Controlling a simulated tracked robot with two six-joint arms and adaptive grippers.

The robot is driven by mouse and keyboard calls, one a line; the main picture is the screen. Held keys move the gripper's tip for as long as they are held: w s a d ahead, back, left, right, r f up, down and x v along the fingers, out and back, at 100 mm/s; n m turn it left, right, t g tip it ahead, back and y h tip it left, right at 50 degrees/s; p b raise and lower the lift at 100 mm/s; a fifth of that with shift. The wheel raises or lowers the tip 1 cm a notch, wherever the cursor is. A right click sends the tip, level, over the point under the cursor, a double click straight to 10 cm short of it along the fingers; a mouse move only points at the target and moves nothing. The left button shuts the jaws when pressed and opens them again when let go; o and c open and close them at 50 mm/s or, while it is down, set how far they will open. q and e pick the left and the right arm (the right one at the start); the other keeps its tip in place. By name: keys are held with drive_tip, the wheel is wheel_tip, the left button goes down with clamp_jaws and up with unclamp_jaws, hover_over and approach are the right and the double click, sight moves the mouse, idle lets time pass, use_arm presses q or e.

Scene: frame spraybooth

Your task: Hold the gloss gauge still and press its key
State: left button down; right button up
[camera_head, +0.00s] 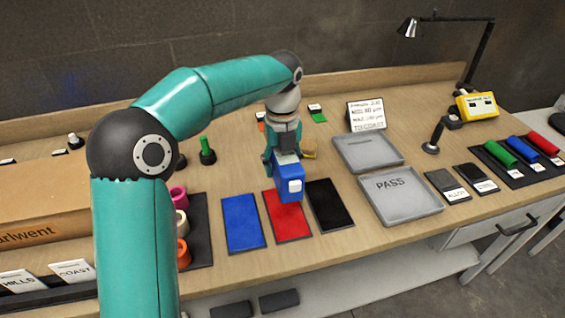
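A blue box-shaped device with a white square on its front, seemingly the gloss gauge (289,184), is at the middle of the bench, over the red panel (289,221). My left gripper (286,156) points down from above and is shut on the gauge's upper part. I cannot tell whether the gauge touches the panel. The white square (295,186) may be its key, and nothing covers it. My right gripper is not in view.
A blue panel (243,224) and a black panel (331,206) flank the red one. Grey trays, one marked PASS (400,208), lie to the right. A yellow device (477,106) and coloured rollers (524,150) are farther right. A cardboard box (45,205) is at left.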

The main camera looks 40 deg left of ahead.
use_arm(q)
drive_tip(key=shift+f+b, duration=2.9)
drive_tip(key=shift+f, duration=1.85)
drive_tip(key=shift+f, duration=0.15)
drive_tip(key=shift+f, duration=0.15)
